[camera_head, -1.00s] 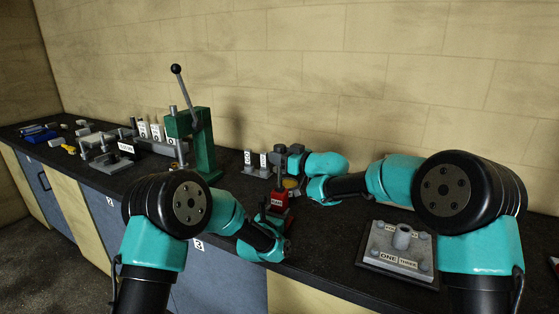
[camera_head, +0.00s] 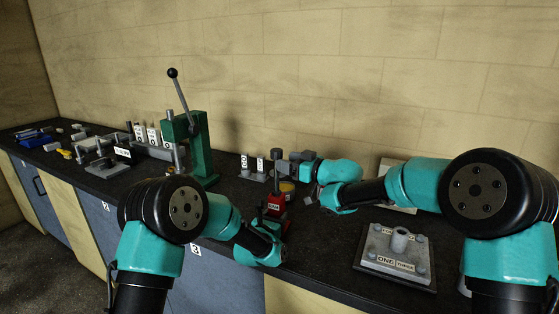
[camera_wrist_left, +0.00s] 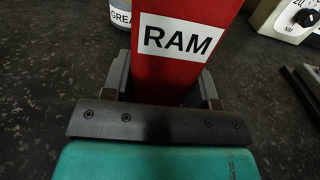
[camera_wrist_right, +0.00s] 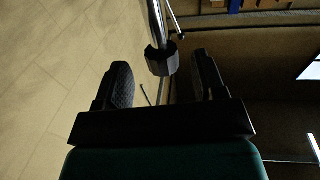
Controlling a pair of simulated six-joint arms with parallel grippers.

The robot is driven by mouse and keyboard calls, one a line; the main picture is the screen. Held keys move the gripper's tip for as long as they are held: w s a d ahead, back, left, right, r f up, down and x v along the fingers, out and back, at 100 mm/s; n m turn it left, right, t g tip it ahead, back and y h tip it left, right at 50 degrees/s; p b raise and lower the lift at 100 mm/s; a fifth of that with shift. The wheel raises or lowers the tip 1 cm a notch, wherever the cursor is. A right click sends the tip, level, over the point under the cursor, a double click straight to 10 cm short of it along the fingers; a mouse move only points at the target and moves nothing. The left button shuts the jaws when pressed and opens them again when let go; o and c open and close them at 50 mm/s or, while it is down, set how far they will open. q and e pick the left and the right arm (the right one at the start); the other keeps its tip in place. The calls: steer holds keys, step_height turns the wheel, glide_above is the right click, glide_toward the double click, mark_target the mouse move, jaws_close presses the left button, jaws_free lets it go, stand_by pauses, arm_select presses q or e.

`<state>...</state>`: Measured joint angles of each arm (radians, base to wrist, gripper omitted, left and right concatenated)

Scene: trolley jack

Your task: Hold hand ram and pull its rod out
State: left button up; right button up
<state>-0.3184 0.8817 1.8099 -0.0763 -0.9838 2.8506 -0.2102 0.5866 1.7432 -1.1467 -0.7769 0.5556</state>
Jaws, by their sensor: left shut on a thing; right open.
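The red hand ram (camera_head: 275,206) stands upright near the bench's front edge, its RAM label also facing the left wrist view (camera_wrist_left: 180,40). My left gripper (camera_wrist_left: 162,85) is shut on the red body, one finger on each side. In the right wrist view, which appears upside down, a shiny rod (camera_wrist_right: 156,22) ends in a dark grey head (camera_wrist_right: 162,60). It appears to be the ram's rod. My right gripper (camera_wrist_right: 160,75) is open, with the head showing just beyond the gap between its fingers, apparently untouched. In the head view, the right gripper (camera_head: 296,157) is right of the ram's top.
A green press (camera_head: 200,150) with a ball-ended lever stands left of the ram. A grey plate (camera_head: 398,250) labelled ONE and THREE lies to the right. Small labelled posts (camera_head: 252,168) stand behind. The wall (camera_head: 350,70) closes off the back.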

steer(key=v, duration=0.7)
arm_select(q)
steer(key=o, duration=1.4)
steer(key=shift+c, duration=0.2)
steer(key=shift+s, duration=0.1)
steer(key=v, duration=1.2)
arm_select(e)
steer(key=shift+r, duration=0.1)
